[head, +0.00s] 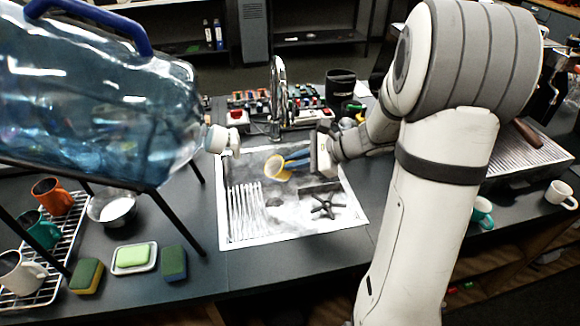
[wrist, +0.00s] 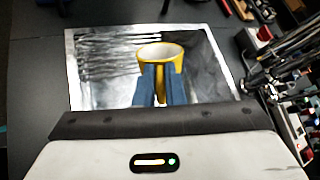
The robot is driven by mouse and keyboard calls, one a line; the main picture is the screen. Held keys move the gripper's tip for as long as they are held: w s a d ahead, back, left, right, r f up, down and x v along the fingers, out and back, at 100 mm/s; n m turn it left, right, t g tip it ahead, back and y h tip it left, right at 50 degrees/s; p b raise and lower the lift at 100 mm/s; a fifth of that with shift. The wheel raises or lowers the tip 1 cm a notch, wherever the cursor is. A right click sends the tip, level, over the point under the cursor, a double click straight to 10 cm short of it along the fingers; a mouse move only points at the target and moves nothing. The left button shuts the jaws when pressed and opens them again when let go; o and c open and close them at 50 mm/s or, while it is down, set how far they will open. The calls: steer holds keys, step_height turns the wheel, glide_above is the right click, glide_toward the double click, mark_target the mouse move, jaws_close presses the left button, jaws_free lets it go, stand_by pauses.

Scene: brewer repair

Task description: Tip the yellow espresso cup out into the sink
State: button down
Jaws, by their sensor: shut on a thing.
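The yellow espresso cup (head: 279,168) is over the sink (head: 296,236) in the head view, and it looks tilted there. In the wrist view the cup (wrist: 160,52) shows its pale inside and rim, with the sink (wrist: 85,97) behind it. My gripper (head: 286,162) reaches in from the right, and its blue fingers (wrist: 160,75) are shut on the near side of the cup. The cup looks held above the sink floor, but I cannot tell the exact height. Whether any liquid is in it cannot be seen.
A large blue water bottle (head: 95,100) on a black stand fills the upper left. The tap (head: 278,95) stands behind the sink. Left lie a drying rack with mugs (head: 40,235), a metal bowl (head: 112,208), and sponges (head: 174,262). Counter in front of the sink is clear.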

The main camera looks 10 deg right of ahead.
steer(key=shift+d+f+m+t+y+b, duration=0.3)
steer(key=shift+d+f+y+b, duration=0.25)
steer(key=shift+d+y, duration=0.35)
steer(key=f+y+b, duration=0.1)
steer(key=d+f+m+y+b, duration=0.1)
steer(key=y+b, duration=0.1)
steer(key=f+t+y+b, duration=0.1)
steer(key=shift+d+m+b, duration=0.3)
steer(key=shift+d, duration=0.05)
steer(key=shift+w, duration=0.1)
